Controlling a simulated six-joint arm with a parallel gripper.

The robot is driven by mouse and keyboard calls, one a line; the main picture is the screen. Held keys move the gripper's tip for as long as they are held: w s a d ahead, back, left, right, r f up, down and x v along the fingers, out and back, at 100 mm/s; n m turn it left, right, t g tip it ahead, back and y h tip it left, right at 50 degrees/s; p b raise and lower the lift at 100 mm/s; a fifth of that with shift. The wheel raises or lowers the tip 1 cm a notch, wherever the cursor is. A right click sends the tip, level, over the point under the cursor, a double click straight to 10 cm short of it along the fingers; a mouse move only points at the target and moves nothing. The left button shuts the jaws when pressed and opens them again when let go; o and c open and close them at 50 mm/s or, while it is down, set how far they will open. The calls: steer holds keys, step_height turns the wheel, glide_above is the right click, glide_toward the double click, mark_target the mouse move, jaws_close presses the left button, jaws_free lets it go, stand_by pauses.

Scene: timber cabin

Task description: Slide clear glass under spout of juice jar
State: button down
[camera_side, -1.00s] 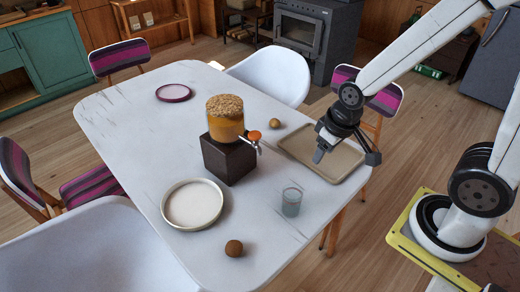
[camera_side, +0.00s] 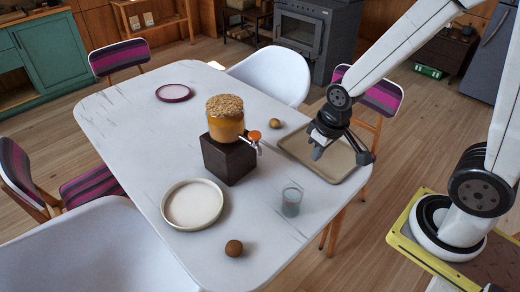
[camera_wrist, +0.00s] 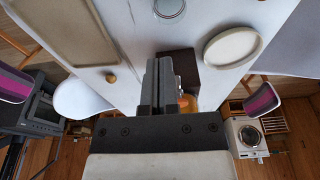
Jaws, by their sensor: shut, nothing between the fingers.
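The clear glass (camera_side: 291,202) stands upright on the white table near its front right edge. It also shows at the top of the wrist view (camera_wrist: 169,8). The juice jar (camera_side: 226,120), orange with a grainy tan top, sits on a dark block (camera_side: 228,160). Its spout (camera_side: 256,138), with an orange-red knob, points right, and the glass stands apart from it, nearer the front. My gripper (camera_side: 317,152) is shut and empty above the tan tray, to the right of the spout and behind the glass. In the wrist view my gripper (camera_wrist: 165,85) partly hides the jar and block.
The tan tray (camera_side: 345,172) lies at the table's right edge. A round cream plate (camera_side: 192,205) and a brown ball (camera_side: 234,248) lie at the front. A small tan ball (camera_side: 276,124) sits behind the spout. The table between glass and spout is clear.

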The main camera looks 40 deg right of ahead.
steer(key=g, duration=0.2)
glide_above(289, 196)
steer(key=s+a, duration=0.1)
steer(key=s, duration=0.1)
step_height(289, 196, down, 9)
steer(key=shift+w+a+f, duration=0.15)
steer(key=shift+w+f, duration=0.3)
steer(key=shift+f, duration=0.1)
steer(key=shift+f, duration=0.15)
steer(key=shift+f, duration=4.85)
steer(key=shift+w+a, duration=0.15)
steer(key=shift+w, duration=2.95)
steer(key=shift+r, duration=0.2)
step_height(289, 196, up, 10)
steer(key=shift+f, duration=0.15)
